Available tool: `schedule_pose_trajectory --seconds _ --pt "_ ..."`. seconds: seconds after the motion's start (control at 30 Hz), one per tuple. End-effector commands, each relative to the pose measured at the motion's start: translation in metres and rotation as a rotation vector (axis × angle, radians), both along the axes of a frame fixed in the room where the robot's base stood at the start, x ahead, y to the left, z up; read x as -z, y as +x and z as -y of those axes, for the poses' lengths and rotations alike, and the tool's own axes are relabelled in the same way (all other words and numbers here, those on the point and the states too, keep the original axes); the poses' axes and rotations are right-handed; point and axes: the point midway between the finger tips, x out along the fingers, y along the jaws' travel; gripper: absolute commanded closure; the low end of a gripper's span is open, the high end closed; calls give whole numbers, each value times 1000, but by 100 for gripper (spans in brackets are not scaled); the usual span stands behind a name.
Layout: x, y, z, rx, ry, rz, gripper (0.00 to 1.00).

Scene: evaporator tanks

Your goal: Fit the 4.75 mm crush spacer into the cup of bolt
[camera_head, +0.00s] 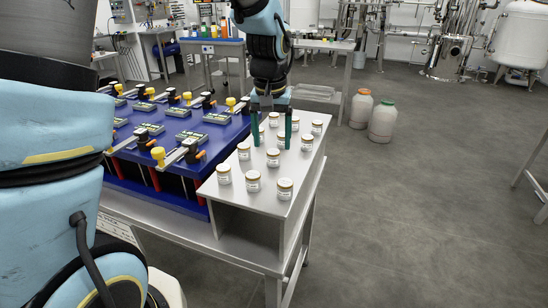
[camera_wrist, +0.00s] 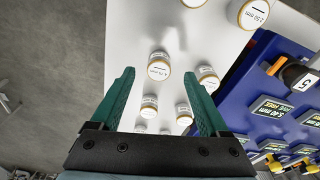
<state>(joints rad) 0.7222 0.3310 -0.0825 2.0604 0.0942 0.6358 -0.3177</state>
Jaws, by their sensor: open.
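Small white jars with gold rims stand on a white raised shelf (camera_head: 240,200). In the wrist view one jar with a label that seems to read 4.75 (camera_wrist: 158,70) lies between the lines of my fingertips. I cannot tell which jar it is in the head view. My gripper (camera_head: 272,143) is open above the shelf, its two green fingers pointing down among the jars; it also shows in the wrist view (camera_wrist: 159,72). No jar is visibly held. On the blue bench, a black-and-orange fitting marked 5 (camera_wrist: 301,78) shows at right. I cannot make out the bolt's cup.
Other jars stand close around my fingers, such as one at the front (camera_head: 285,189) and one marked 2.50 mm (camera_wrist: 254,12). The blue bench (camera_head: 190,130) with several clamps and green displays adjoins the shelf.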

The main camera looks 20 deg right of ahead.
Motion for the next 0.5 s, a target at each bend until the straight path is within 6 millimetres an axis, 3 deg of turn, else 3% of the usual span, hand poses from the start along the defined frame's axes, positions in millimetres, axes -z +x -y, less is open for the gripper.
schedule_pose_trajectory --seconds 0.3,0.5 --pt "39 6 7 0 3 -3 21" --pt "48 7 8 0 1 -1 21"
